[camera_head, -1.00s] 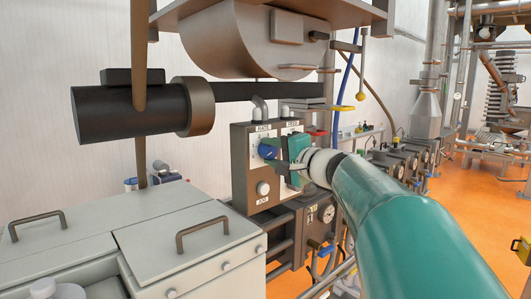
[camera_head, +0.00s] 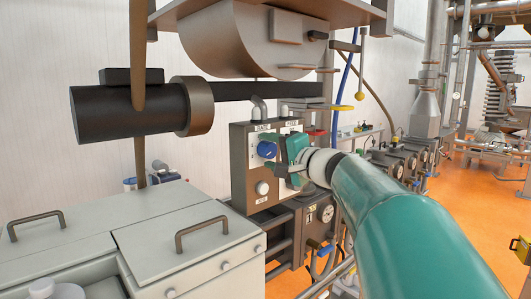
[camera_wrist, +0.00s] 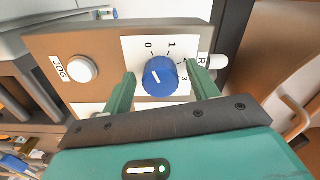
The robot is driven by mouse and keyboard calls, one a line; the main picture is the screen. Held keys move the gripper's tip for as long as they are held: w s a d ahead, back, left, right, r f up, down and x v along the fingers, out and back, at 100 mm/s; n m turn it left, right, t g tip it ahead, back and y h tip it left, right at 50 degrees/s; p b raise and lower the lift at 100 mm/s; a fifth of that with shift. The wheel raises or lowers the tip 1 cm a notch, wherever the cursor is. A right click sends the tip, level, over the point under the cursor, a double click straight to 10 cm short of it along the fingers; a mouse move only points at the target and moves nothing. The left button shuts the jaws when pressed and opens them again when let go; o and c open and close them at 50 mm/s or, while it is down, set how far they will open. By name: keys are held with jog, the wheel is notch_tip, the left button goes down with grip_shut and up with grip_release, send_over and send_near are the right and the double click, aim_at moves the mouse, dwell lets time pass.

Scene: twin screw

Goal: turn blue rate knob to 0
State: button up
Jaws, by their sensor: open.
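The blue rate knob (camera_head: 267,149) is on the upper part of a brown control box (camera_head: 239,170), on a white dial plate. In the wrist view the blue knob (camera_wrist: 165,66) has a short white pointer mark, and the plate around it (camera_wrist: 135,52) carries 0, 1, 2 and 3. The mark lies left of centre on the knob's face; which number it indicates is unclear. My gripper (camera_wrist: 162,84) is open, with one green finger on each side of the knob. I see no clear contact. In the head view my gripper (camera_head: 285,158) is just right of the knob.
A white JOG button (camera_wrist: 83,69) is left of the knob; in the head view it (camera_head: 262,187) sits below it. A grey cabinet with handles (camera_head: 150,235) stands at front left.

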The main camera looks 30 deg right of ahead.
jog(key=s+d, duration=0.2)
jog(key=s, duration=1.1)
jog(key=shift+s, duration=0.35)
jog(key=shift+a, duration=0.1)
jog(key=s+a+f+n+g+y, duration=0.15)
jog(key=a+f+n+g, duration=0.6)
jog(key=a+f, duration=1.05)
jog(key=s+a+f+n+g+h, duration=0.4)
jog(key=s+a+f+n, duration=0.2)
jog(key=f, duration=0.4)
jog(key=shift+s+a+g, duration=0.35)
jog(key=shift+s+a, duration=0.45)
jog(key=shift+a, duration=0.3)
